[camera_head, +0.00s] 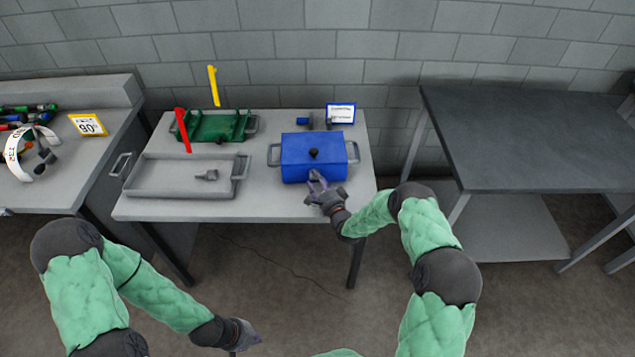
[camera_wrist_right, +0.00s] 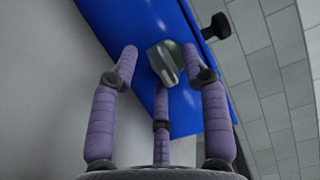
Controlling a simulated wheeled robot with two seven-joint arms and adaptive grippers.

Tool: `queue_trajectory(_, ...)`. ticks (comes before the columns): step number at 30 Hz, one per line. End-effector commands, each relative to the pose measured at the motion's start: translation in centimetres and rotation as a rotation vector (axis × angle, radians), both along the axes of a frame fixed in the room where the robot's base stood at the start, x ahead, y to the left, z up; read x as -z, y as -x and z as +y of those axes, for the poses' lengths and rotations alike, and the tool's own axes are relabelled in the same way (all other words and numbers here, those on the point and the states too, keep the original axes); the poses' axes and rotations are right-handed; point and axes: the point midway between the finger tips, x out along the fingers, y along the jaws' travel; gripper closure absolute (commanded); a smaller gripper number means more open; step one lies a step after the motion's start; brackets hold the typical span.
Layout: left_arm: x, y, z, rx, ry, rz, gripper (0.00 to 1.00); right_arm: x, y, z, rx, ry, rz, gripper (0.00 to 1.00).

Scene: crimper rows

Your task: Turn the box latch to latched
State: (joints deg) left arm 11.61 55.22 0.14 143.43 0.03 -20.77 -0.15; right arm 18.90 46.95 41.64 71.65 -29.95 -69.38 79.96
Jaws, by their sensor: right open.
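My right gripper (camera_head: 317,179) is at the box's front face. In the wrist view its purple fingers (camera_wrist_right: 160,75) are open and spread around the latch; I cannot tell whether they touch it. My left gripper (camera_head: 248,338) hangs low in front of the table, away from the box; its finger opening is unclear.
A grey tray (camera_head: 150,188) with a small grey part lies left of the box. A green crate (camera_head: 214,128) stands behind it, near red and yellow upright pieces. A blue-framed sign (camera_head: 341,113) stands behind the box. A dark table (camera_head: 540,135) at the right is clear.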

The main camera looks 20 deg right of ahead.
Motion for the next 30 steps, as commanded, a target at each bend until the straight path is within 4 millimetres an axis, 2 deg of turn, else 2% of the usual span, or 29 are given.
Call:
queue_trajectory(1, -0.01, -0.01, 0.01, 0.000, 0.000, 0.000, 1.00, -0.01, 0.01, 0.00, 0.000, 0.000, 0.000, 0.54)
queue_trajectory(2, -0.01, -0.01, 0.01, 0.000, 0.000, 0.000, 1.00, -0.01, 0.01, 0.00, 0.000, 0.000, 0.000, 0.59)
queue_trajectory(6, 0.00, -0.01, 0.00, 0.000, 0.000, 0.000, 1.00, -0.01, 0.02, -0.01, 0.000, 0.000, 0.000, 0.99)
queue_trajectory(19, 0.06, -0.01, 0.00, 0.000, 0.000, 0.000, 1.00, -0.11, 0.01, -0.08, 0.001, 0.045, 0.010, 1.00)
queue_trajectory(30, 0.35, 0.00, 0.00, 0.000, 0.000, 0.000, 1.00, -0.35, 0.04, -0.09, 0.000, 0.300, 0.068, 1.00)
